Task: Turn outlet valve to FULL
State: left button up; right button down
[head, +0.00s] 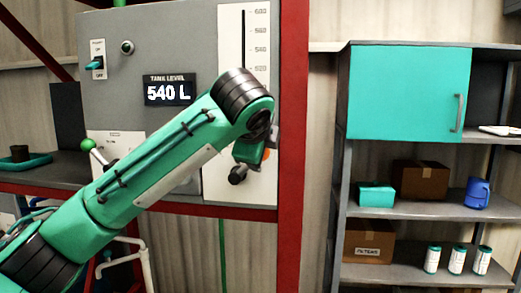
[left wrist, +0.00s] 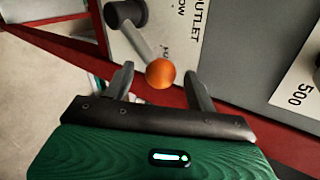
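The outlet valve has a dark round hub (left wrist: 125,12), a grey lever (left wrist: 142,43) and an orange ball (left wrist: 160,74) at the lever's end. In the left wrist view my left gripper (left wrist: 160,72) is open, with the ball between its fingertips and gaps on both sides. Its plate reads OUTLET (left wrist: 203,25); other lettering is partly hidden. In the head view the hub (head: 238,175) shows below my left wrist, and a sliver of the ball (head: 266,154) shows at right; the fingers are hidden there. The tank level display (head: 170,89) reads 540 L. My right gripper is not in view.
A red post (head: 292,120) stands just right of the valve panel. A green ball handle (head: 88,144) and an ON/OFF switch (head: 97,62) are at left. A shelf unit (head: 400,208) with boxes, a blue jug (head: 477,193) and several cans stands at right.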

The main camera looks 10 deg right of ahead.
pick_arm(q)
jog(key=b+v, duration=0.6)
jog(key=v, duration=0.7)
jog(key=shift+s+a+r+b, duration=0.15)
jog(key=shift+s+r+b, duration=0.05)
jog(key=shift+s+b, duration=0.15)
jog(key=shift+w, duration=0.1)
